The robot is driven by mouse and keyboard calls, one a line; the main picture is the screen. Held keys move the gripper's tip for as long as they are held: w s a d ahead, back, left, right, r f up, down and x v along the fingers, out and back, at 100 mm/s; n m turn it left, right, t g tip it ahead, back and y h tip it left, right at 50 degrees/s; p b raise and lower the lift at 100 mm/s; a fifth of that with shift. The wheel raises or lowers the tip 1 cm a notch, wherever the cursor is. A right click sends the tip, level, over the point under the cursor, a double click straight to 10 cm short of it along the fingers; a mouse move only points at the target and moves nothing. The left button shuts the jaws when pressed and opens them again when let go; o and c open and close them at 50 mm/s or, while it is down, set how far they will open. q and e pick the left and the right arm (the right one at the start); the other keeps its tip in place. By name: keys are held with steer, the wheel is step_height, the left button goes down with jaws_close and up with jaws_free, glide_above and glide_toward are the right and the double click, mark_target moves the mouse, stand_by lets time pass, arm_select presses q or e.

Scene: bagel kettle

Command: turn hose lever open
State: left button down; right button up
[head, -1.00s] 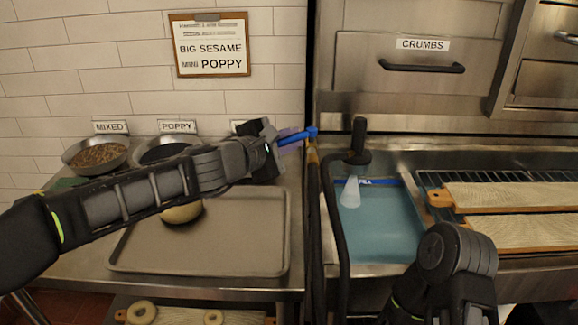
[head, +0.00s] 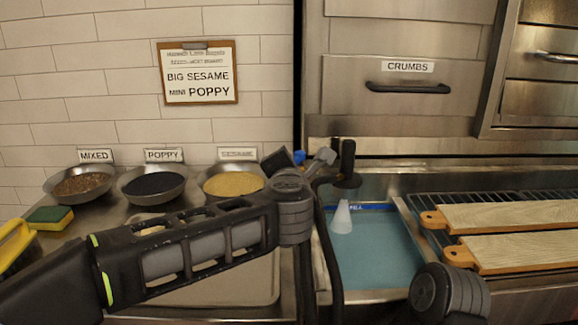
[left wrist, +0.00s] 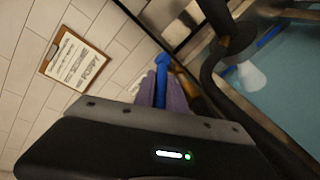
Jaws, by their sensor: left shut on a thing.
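The blue hose lever (head: 299,157) shows as a small patch at the left gripper, beside the black hose handle (head: 347,160). In the left wrist view the blue lever (left wrist: 161,76) stands between my left gripper's two purplish fingers (left wrist: 163,92), which are shut on it. In the head view my left arm hides most of the lever. The black hose (head: 327,245) runs down in front of the basin. A pale translucent cone (head: 341,217) hangs below the black handle, over the blue-green basin (head: 372,255). My right gripper is out of view; only part of that arm shows.
Bowls of mixed seeds (head: 83,184), poppy (head: 153,186) and sesame (head: 233,184) stand along the wall. My left arm crosses above a metal tray (head: 250,285). Two wooden boards (head: 510,215) lie on the rack at right. A sponge (head: 50,217) is at left.

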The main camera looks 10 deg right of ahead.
arm_select(q)
steer(key=c, duration=1.4)
jaws_free()
steer(key=shift+f, duration=0.15)
steer(key=shift+f, duration=0.1)
